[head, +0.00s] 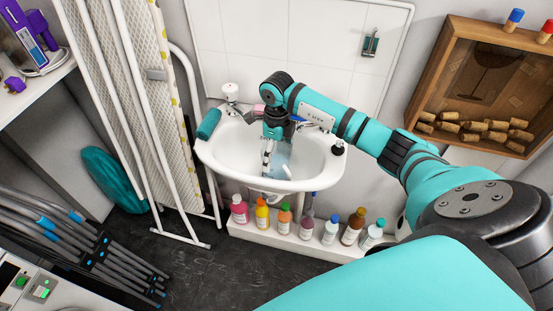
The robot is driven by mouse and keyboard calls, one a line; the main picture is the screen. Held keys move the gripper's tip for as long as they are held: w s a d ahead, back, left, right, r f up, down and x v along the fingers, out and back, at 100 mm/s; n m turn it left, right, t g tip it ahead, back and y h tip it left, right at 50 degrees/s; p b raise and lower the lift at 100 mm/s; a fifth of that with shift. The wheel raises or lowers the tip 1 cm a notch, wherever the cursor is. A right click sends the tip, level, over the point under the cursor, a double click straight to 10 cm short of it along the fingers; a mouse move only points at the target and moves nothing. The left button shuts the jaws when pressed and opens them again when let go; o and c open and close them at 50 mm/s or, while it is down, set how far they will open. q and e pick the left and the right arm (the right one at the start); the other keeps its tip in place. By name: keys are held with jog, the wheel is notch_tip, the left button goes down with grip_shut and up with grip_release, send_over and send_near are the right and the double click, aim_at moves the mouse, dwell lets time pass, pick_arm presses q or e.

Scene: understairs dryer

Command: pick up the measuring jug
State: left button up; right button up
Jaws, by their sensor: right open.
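A pale, see-through bluish shape (283,160), which may be the measuring jug, is in the basin of the white sink (325,172). I cannot make out its outline clearly, and my right gripper partly covers it. A small white piece, possibly a handle, shows near its lower right. My right gripper (267,168) points down into the basin at the left edge of this shape. It is open, with nothing visibly held. I cannot tell whether its fingers touch anything. My left gripper is not in view.
A teal roll (208,124) and a white dispenser (231,92) sit on the sink's rim. A dark item (338,148) is at its right. Several bottles (306,227) line a ledge below. An ironing board (165,110) leans at left. A cork box (478,80) hangs at right.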

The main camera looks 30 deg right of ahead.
jog(key=shift+f, duration=0.6)
jog(key=c, duration=1.5)
jog(key=shift+c, duration=0.4)
jog(key=shift+r, duration=0.2)
